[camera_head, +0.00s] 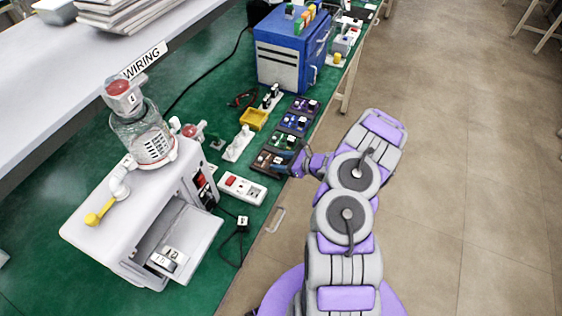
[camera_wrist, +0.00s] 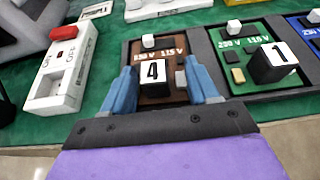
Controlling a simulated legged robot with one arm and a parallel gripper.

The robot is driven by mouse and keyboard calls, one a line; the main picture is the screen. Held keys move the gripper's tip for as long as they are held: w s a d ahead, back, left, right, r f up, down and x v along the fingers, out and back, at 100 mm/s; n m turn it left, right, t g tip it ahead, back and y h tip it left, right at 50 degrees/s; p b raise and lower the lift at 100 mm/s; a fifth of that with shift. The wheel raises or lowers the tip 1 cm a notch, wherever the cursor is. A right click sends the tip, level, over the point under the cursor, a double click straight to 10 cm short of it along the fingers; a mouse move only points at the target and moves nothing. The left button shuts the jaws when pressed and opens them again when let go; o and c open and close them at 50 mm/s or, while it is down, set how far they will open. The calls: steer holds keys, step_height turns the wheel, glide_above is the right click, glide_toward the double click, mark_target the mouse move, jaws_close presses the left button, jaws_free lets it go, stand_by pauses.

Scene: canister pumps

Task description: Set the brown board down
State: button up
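The brown board (camera_head: 268,161) is at the near end of a row of coloured boards on the green bench top. In the wrist view the brown board (camera_wrist: 158,92) carries a block marked 4 and a white knob, and looks level with the green board beside it. My gripper (camera_head: 289,163) is at its right end. In the wrist view the blue fingers of my gripper (camera_wrist: 160,78) stand wide apart, one at each side edge of the board. Whether they press on it, and whether the board rests fully on the bench, I cannot tell.
The green board (camera_wrist: 255,58) lies close on the right in the wrist view. A white power strip (camera_head: 242,188) lies near the brown board. Open floor lies right.

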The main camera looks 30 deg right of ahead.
steer(key=shift+s+d+r, duration=0.25)
steer(key=shift+s+r, duration=0.05)
steer(key=shift+s, duration=0.15)
steer(key=p+v, duration=0.2)
steer(key=v, duration=0.8)
steer(key=w+a+r+n+g+y, duration=0.3)
steer(key=a+r+n, duration=0.4)
steer(key=a+r, duration=0.55)
steer(key=s+a+r+n+g, duration=0.7)
steer(key=s+a+r+n, duration=0.2)
steer(key=a+r, duration=0.3)
steer(key=s+a+r+n+g+h, duration=0.2)
steer(key=s+n, duration=0.2)
steer(key=s, duration=0.2)
steer(key=s+a+r+n+g+h, duration=0.1)
steer(key=s+a+r+n+h, duration=0.15)
steer(key=s, duration=0.35)
steer(key=s+d+r+n+h, duration=0.1)
steer(key=s+d+n+h, duration=0.2)
steer(key=s, duration=0.3)
steer(key=s+d+r+n+h, duration=0.1)
steer(key=s+d+n+h, duration=0.2)
steer(key=s, duration=0.4)
steer(key=shift+s+r+h, duration=0.35)
steer(key=shift+r+h, duration=0.05)
steer(key=shift+h, duration=0.05)
